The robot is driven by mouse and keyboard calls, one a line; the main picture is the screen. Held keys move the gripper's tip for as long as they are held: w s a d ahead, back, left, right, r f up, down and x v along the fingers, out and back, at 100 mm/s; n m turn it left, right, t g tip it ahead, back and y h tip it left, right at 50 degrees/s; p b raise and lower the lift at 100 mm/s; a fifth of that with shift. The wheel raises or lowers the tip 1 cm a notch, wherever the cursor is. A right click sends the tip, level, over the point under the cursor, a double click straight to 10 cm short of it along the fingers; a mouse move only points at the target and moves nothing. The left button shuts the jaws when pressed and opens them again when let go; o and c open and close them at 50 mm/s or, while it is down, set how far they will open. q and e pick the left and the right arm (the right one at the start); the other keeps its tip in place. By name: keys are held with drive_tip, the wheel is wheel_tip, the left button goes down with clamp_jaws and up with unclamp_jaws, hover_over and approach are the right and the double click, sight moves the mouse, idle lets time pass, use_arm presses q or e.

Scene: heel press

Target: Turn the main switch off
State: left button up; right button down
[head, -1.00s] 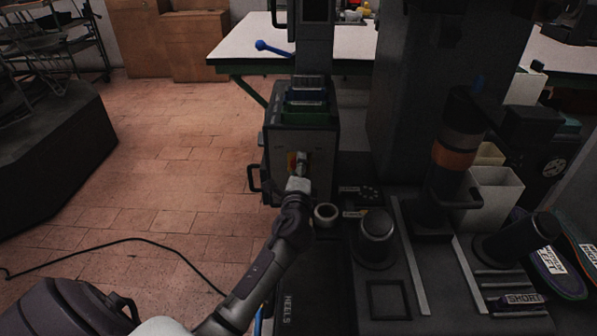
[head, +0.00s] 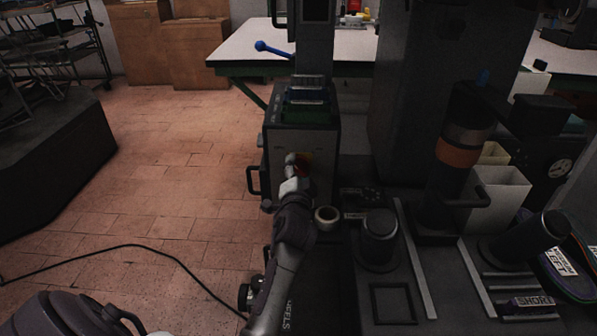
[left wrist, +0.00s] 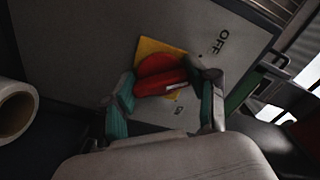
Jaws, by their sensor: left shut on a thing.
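The main switch is a red rotary knob (left wrist: 158,70) on a yellow plate (left wrist: 150,48), on the front of a grey control box (head: 325,150). In the head view only a bit of the switch's orange-yellow (head: 306,158) shows beside my gripper. My left gripper (head: 296,164) is at the box front. In the left wrist view its two fingers (left wrist: 165,88) are shut on the knob, one on each side. A white mark on the knob lies toward the right finger. The word OFF (left wrist: 222,42) is printed to the upper right of the plate. My right gripper is not in view.
A roll (head: 327,215) stands just right of my left wrist. A black handle (head: 253,180) sticks out from the box's left side. A dark cylinder (head: 379,232) and metal rails are to the right. A black cable (head: 130,247) lies on the open tiled floor.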

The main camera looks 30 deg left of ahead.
sight(299, 129)
use_arm(q)
drive_tip(key=shift+f+n, duration=0.15)
drive_tip(key=shift+n, duration=0.65)
drive_tip(key=o, duration=1.2)
drive_tip(key=shift+c, duration=0.2)
wheel_tip(299, 129, up, 9)
drive_tip(key=shift+s+r, duration=0.1)
drive_tip(key=shift+r, duration=0.5)
